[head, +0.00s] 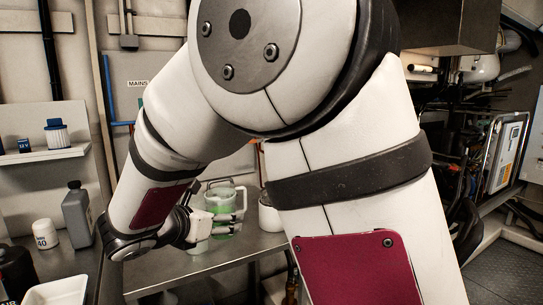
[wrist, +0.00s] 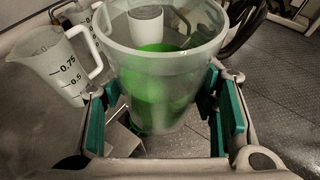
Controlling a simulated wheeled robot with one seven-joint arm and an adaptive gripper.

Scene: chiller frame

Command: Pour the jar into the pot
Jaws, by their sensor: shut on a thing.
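The jar (wrist: 155,100) is a clear, wide-mouthed vessel with green liquid in it. My gripper (head: 226,216) is shut around the jar, with its green pads on either side of the wall in the wrist view. In the head view the jar (head: 224,190) looks about upright over the metal bench. I cannot tell whether its base touches the bench. A pale round vessel, likely the pot (head: 268,216), stands just right of the jar, mostly hidden behind my arm.
A measuring jug (wrist: 60,70) with marks stands left of the jar in the wrist view. A white cylinder (wrist: 146,24) shows beyond or through the jar. A grey bottle (head: 77,214) and a white tub (head: 45,234) stand at the left of the head view.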

